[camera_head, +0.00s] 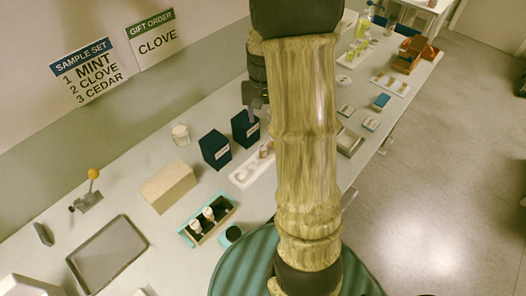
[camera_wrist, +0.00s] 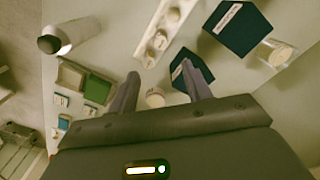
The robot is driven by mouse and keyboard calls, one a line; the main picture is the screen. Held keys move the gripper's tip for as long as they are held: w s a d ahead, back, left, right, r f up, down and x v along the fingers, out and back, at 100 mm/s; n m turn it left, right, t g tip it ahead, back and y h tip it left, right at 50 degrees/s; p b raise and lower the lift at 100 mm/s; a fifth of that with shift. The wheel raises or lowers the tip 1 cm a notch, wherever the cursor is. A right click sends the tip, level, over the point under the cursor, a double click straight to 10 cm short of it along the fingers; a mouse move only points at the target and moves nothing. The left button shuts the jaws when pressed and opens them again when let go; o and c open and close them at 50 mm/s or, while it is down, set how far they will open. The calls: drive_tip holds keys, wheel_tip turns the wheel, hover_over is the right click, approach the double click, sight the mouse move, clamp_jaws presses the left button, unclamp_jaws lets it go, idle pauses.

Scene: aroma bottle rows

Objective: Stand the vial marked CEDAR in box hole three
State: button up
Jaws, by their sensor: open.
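The teal-rimmed box (camera_head: 185,237) stands on the counter in the head view. Two white-capped vials, a near one (camera_head: 196,226) and a far one (camera_head: 209,214), stand in it, and its right end looks empty. A white tray (camera_head: 240,181) holds small vials, partly hidden behind my arm; a similar tray shows in the wrist view (camera_wrist: 150,53). My gripper (camera_wrist: 161,88) is open above the counter, with a pale round cap (camera_wrist: 155,97) showing between its fingers, apparently below them. I cannot read any vial label, so I cannot tell which is CEDAR.
Two dark blue boxes (camera_head: 215,150) (camera_head: 246,129) stand close to my gripper. A glass jar (camera_head: 180,134), a tan block (camera_head: 168,187) and a grey tray (camera_head: 108,252) lie leftward. The wall sign (camera_head: 88,72) lists mint, clove, cedar as one to three.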

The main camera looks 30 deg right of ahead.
sight(263, 146)
wheel_tip(263, 146, down, 11)
drive_tip(key=shift+p, duration=0.85)
drive_tip(key=shift+f, duration=0.1)
drive_tip(key=shift+w+f+p, duration=0.2)
drive_tip(key=shift+f+p, duration=0.75)
drive_tip(key=shift+f, duration=1.55)
drive_tip(key=shift+c, duration=0.2)
drive_tip(key=c, duration=1)
